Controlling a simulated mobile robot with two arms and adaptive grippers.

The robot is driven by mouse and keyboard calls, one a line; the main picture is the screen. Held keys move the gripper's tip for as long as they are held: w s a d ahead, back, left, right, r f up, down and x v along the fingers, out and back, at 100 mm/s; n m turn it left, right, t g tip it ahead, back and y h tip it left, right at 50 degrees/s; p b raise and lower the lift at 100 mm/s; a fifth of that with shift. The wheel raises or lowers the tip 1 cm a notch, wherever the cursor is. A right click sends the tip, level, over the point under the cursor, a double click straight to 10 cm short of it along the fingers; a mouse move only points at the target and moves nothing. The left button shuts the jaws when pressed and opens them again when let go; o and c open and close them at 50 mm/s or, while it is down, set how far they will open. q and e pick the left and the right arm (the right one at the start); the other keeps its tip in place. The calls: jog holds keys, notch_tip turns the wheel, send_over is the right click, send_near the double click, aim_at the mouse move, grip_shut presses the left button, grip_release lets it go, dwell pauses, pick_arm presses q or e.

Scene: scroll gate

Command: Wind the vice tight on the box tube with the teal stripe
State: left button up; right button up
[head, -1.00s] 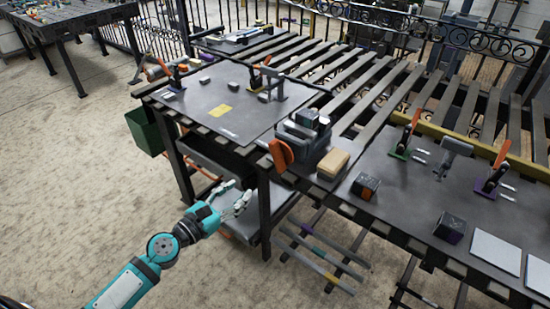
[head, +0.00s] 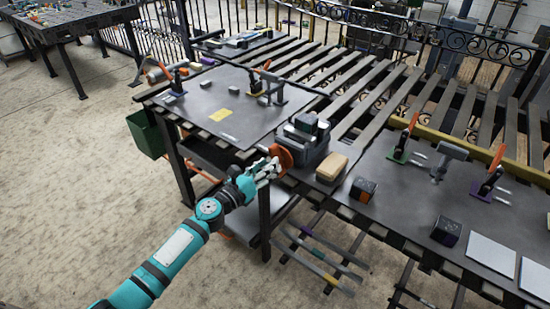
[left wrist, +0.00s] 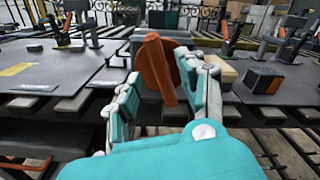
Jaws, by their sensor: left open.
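The vice (head: 300,150) is a dark grey block at the front edge of the bench, with an orange crank handle (head: 282,155) facing my side. My left gripper (head: 268,168) is open at the handle. In the left wrist view, the orange handle (left wrist: 155,65) stands tilted between the spread fingers of the gripper (left wrist: 162,85); I cannot tell whether they touch it. My right gripper is not in view.
A tan block (head: 332,167) lies right of the vice. Box tubes with an orange end (head: 363,190) and a purple mark (head: 446,231) stand farther right, near light plates (head: 492,252). Toggle clamps (head: 406,140) stand behind. A green bin (head: 146,134) hangs at the left.

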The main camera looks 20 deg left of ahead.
pick_arm(q)
jog(key=shift+x, duration=2)
jog(key=shift+c, duration=0.5)
grip_shut()
